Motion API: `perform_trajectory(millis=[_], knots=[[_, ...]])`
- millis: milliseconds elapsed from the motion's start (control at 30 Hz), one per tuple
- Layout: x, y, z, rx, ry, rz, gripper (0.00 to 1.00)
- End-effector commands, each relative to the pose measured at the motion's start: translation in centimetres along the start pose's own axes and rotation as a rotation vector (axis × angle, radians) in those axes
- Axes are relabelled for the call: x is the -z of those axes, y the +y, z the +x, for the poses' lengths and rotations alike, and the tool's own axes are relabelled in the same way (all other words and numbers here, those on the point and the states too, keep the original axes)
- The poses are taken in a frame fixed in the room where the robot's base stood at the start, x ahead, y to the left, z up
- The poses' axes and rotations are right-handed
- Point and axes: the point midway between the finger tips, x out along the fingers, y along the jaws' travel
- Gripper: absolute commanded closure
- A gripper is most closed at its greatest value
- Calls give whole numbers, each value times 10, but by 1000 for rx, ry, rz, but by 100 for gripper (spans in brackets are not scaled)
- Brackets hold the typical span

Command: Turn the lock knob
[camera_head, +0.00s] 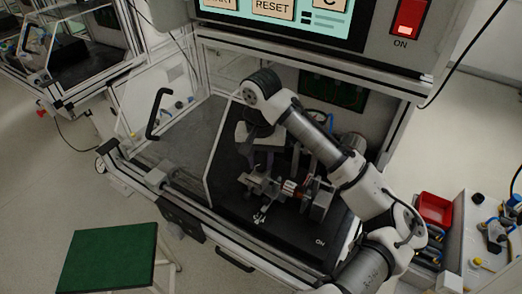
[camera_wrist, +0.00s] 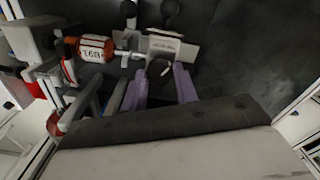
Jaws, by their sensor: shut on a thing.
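The knob sits at the edge of a light metal bracket plate (camera_wrist: 176,50) with small print. An orange and white labelled cylinder (camera_wrist: 95,47), part of the test fixture, lies left of the knob. In the head view, my gripper points down over the fixture (camera_head: 290,188) inside the machine. There the fingertips and knob are too small and covered to make out.
Clear side panels and the machine frame (camera_head: 180,195) enclose the dark work plate (camera_head: 240,212). A control panel (camera_head: 285,15) hangs above. A red bin (camera_head: 435,208) stands at right, a green-topped stool (camera_head: 108,256) at front left.

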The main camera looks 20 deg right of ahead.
Motion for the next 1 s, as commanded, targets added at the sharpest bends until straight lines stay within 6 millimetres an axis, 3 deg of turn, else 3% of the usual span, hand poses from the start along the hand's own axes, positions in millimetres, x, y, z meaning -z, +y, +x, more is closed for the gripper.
perform_trajectory(millis=[333, 900, 933, 1000], knots=[[0, -1, -1, 2, -1, 151, 93], [0, 0, 0, 1, 0, 181, 93], [0, 0, 0, 1, 0, 181, 68], [0, 0, 0, 1, 0, 181, 59]])
